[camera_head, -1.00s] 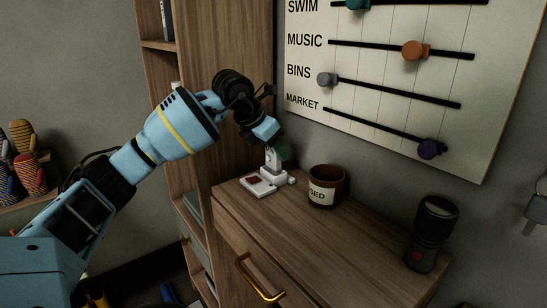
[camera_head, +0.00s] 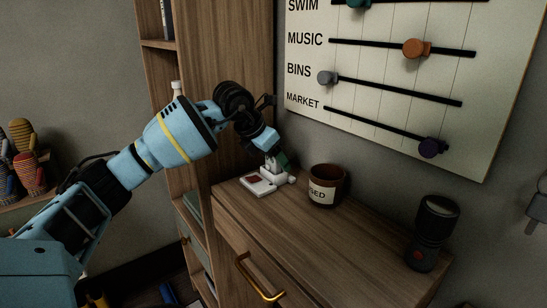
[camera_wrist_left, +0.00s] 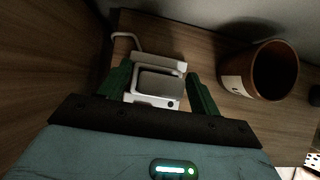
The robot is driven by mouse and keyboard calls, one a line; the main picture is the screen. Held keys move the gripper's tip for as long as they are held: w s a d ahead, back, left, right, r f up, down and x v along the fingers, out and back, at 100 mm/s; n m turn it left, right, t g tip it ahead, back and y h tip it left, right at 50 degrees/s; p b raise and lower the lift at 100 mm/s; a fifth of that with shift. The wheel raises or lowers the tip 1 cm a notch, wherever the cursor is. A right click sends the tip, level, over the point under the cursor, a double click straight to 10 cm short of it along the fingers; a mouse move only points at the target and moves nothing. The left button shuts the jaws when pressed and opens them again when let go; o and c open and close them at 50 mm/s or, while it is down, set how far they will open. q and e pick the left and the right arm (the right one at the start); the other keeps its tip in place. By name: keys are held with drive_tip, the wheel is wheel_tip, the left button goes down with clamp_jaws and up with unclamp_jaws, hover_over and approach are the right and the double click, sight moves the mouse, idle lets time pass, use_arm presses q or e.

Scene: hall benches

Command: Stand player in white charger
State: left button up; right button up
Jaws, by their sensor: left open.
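The white charger (camera_head: 258,186) sits at the far left corner of the wooden cabinet top, with a dark red patch on its base. A pale upright piece that looks like the player (camera_head: 269,166) stands on it, partly hidden by my left gripper (camera_head: 277,160). In the left wrist view the player (camera_wrist_left: 160,84) shows as a grey rounded block between my green fingertips (camera_wrist_left: 160,74), with the white charger (camera_wrist_left: 152,103) around it. My left gripper is open, with one finger on each side and visible gaps. How deep the player sits is not clear.
A brown mug (camera_head: 326,186) with a white label stands close to the right of the charger. A black flashlight (camera_head: 432,235) stands at the cabinet's right end. A wooden shelf unit (camera_head: 222,140) rises behind on the left. The cabinet top between mug and flashlight is clear.

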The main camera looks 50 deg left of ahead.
use_arm(q)
drive_tip(key=p+v, duration=0.1)
drive_tip(key=v, duration=1.1)
drive_tip(key=shift+r, duration=0.1)
idle(0.4)
